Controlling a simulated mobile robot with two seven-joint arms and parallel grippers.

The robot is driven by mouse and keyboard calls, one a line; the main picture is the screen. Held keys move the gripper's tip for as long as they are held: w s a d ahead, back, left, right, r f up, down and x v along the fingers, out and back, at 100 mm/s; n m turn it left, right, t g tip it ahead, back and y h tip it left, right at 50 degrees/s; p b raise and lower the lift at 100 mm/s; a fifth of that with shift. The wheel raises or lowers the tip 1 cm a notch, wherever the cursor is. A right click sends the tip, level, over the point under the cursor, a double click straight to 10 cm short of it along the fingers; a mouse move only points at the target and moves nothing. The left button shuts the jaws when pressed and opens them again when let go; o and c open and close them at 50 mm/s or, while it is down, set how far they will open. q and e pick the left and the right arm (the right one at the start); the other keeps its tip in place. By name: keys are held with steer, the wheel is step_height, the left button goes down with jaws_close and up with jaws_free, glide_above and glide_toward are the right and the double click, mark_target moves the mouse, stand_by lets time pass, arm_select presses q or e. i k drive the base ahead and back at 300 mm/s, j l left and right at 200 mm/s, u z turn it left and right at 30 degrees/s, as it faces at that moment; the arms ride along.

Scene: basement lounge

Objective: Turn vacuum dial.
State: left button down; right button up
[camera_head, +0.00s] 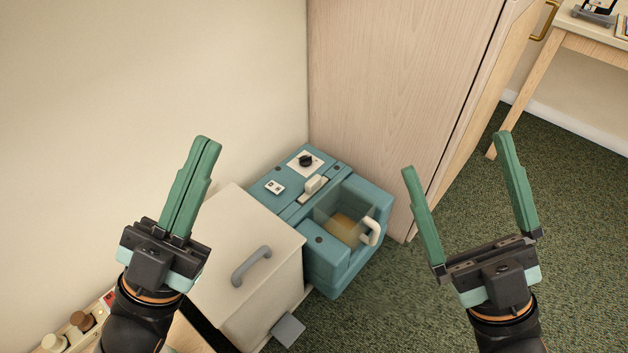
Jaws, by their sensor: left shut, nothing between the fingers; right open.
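The teal vacuum machine (336,282) stands on the floor against the wood-panelled cabinet. Its black dial (306,160) sits on a white plate near the back of its top. A small white switch plate (275,187) and a pale latch or handle (313,185) are also on top. A clear container with a cream handle (371,231) is at the front right. My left gripper (208,141) is shut and empty, to the left of the machine and apart from the dial. My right gripper (455,152) is open and empty, to the right of the machine. Neither gripper touches it.
A cream pedal bin (232,219) with a grey handle stands left of the vacuum. A tall wooden cabinet (400,80) rises behind it. A low surface with knobs (62,336) is at the lower left. A wooden table (590,50) stands at the upper right. Green carpet is clear on the right.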

mark_target(305, 161)
steer(key=i+l, duration=0.45)
steer(key=l, duration=0.15)
steer(key=i+l+u, duration=0.15)
steer(key=l, duration=0.2)
steer(key=i+l+u, duration=0.15)
steer(key=l, duration=0.25)
steer(key=i+u, duration=0.1)
steer(key=u, duration=1.95)
